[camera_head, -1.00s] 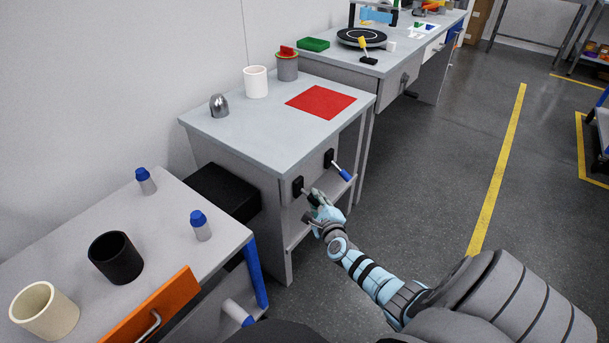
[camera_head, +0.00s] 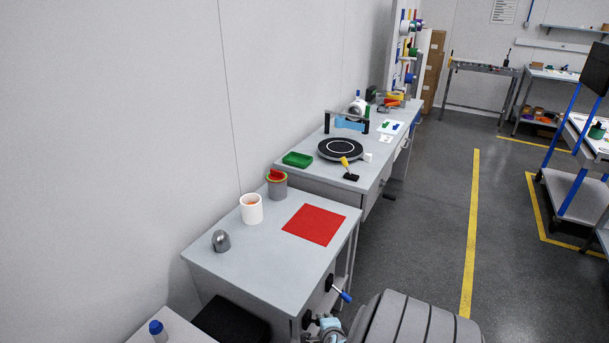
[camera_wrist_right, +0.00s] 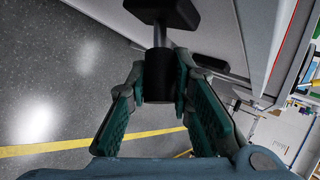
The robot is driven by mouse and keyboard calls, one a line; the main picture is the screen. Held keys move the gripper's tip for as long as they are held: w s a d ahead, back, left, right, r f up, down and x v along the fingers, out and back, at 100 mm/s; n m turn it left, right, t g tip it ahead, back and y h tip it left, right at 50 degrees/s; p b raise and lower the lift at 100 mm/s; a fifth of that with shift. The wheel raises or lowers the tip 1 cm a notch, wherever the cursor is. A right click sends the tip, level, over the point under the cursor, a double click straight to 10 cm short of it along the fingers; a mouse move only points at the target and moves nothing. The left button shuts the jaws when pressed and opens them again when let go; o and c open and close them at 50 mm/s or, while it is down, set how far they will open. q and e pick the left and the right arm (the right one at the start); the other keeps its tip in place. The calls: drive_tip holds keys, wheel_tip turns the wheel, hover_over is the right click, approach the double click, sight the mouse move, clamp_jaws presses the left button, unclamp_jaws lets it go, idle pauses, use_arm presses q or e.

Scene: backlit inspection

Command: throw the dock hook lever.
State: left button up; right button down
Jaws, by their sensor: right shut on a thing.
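Two levers stick out from the side of the near grey bench. One has a blue handle (camera_head: 341,294); the other has a black handle (camera_wrist_right: 158,80) on a short metal rod from a black mount (camera_wrist_right: 165,9). I cannot tell by a label which is the dock hook lever. My right gripper (camera_wrist_right: 160,72) is shut on the black handle, one teal finger on each side. In the head view my right gripper (camera_head: 328,326) shows only partly at the bottom edge, beside the black mount, and the handle is hidden there. My left gripper is not in view.
The near bench top (camera_head: 262,272) carries a red mat (camera_head: 314,224), a white cup (camera_head: 251,209), a grey can (camera_head: 277,187) and a metal dome (camera_head: 221,241). A black box (camera_head: 232,322) stands beside the bench. Open floor (camera_head: 420,220) lies to the right.

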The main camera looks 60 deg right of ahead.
drive_tip(key=shift+r+g+p, duration=0.15)
drive_tip(key=shift+g+p, duration=0.25)
drive_tip(key=shift+p, duration=0.05)
drive_tip(key=c, duration=1.4)
unclamp_jaws()
drive_tip(key=shift+r, duration=0.1)
